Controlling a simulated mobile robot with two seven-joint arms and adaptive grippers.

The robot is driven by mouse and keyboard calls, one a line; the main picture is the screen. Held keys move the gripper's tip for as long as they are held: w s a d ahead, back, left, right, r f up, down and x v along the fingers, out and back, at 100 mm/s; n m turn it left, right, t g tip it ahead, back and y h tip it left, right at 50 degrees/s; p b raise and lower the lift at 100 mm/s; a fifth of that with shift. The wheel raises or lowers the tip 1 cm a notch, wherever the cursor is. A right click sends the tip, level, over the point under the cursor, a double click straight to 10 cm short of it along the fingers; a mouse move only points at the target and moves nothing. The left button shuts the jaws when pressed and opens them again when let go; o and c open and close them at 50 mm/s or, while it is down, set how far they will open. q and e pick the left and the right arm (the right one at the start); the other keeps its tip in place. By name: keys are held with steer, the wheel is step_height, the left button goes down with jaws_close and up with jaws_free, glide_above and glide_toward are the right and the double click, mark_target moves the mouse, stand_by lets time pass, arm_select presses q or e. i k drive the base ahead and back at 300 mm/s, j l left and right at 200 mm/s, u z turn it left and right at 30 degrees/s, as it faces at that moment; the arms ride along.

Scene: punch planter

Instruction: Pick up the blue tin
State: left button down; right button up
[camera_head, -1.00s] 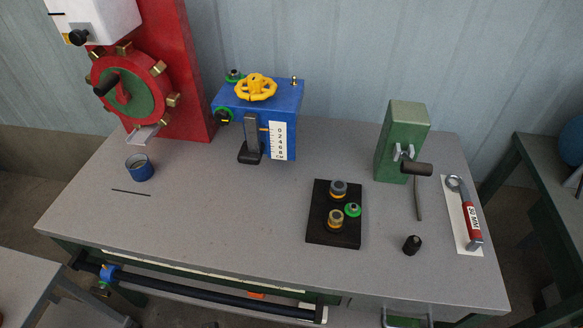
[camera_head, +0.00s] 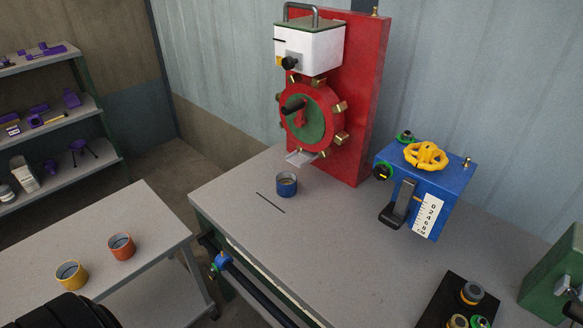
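The blue tin (camera_head: 287,185) stands upright and open-topped on the grey workbench (camera_head: 290,240). It is in front of the red punch machine (camera_head: 362,110), close to its small metal chute (camera_head: 301,158). A thin dark line lies on the bench just left of the tin. Neither gripper shows in the head view, and nothing touches the tin. A black rounded part at the bottom left edge looks like part of my own body.
A lower table at left holds a yellow tin (camera_head: 71,275) and an orange tin (camera_head: 121,246). A blue box with a yellow handwheel (camera_head: 425,156) stands right of the red machine. Shelves (camera_head: 55,120) stand at far left. The bench in front of the blue tin is clear.

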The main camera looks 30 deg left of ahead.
mark_target(286, 181)
steer(key=u, duration=1.05)
